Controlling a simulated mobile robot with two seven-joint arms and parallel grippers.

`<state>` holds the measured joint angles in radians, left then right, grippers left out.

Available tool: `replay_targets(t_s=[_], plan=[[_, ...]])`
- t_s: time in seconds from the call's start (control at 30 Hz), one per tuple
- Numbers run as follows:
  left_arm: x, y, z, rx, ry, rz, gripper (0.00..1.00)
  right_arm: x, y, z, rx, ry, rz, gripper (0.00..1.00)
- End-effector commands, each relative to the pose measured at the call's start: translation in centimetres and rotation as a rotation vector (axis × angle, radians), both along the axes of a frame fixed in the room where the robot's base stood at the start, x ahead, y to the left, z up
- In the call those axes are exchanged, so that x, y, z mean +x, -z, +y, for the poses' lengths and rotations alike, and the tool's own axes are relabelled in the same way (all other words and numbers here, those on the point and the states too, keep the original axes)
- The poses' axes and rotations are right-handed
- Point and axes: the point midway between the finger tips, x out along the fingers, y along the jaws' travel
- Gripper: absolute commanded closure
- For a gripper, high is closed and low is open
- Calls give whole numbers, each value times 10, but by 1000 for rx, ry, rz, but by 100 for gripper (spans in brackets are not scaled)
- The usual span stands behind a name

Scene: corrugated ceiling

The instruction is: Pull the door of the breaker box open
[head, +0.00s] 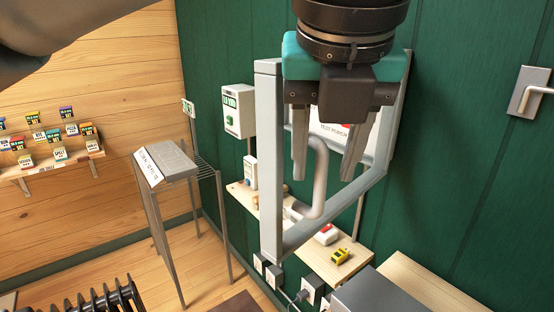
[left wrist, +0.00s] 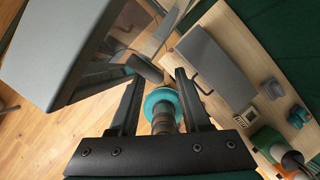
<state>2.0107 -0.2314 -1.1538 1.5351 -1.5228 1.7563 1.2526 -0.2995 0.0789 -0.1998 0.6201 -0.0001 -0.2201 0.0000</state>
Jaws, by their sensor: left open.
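The breaker box door (head: 268,160) is a grey frame with a clear middle. It slants out from the green wall, and its free edge is nearest me, so it looks open. A curved grey handle (head: 318,190) is on it. My left gripper (head: 324,172) points down and is open, with the handle between its fingers in the picture; I cannot tell whether they touch it. In the left wrist view, the open fingers (left wrist: 160,80) show with a grey bar-like part near their tips. My right gripper is not in view.
A small wooden shelf (head: 300,243) with small items is on the wall below the door. A grey box (head: 385,290) stands at lower right. A slanted stand (head: 165,160) is left, a radiator (head: 95,300) lower left. Wooden floor shows between them.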

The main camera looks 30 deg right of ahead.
Motion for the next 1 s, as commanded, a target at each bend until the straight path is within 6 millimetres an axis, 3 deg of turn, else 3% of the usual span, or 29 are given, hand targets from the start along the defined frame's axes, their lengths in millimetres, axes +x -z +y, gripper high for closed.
replay_targets(t_s=[0.03, 0.2, 0.5, 0.7, 1.0], plan=[[-3, -15, 2, -1, 0, -4, 53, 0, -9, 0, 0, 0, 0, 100], [-16, -55, 11, -2, -1, -4, 53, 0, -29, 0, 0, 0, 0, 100], [-36, -108, 24, -2, -1, -4, 53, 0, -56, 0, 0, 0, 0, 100], [-41, -122, 28, -1, 0, -3, 53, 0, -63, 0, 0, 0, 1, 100], [-42, -123, 28, 0, 0, -1, 53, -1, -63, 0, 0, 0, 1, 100]])
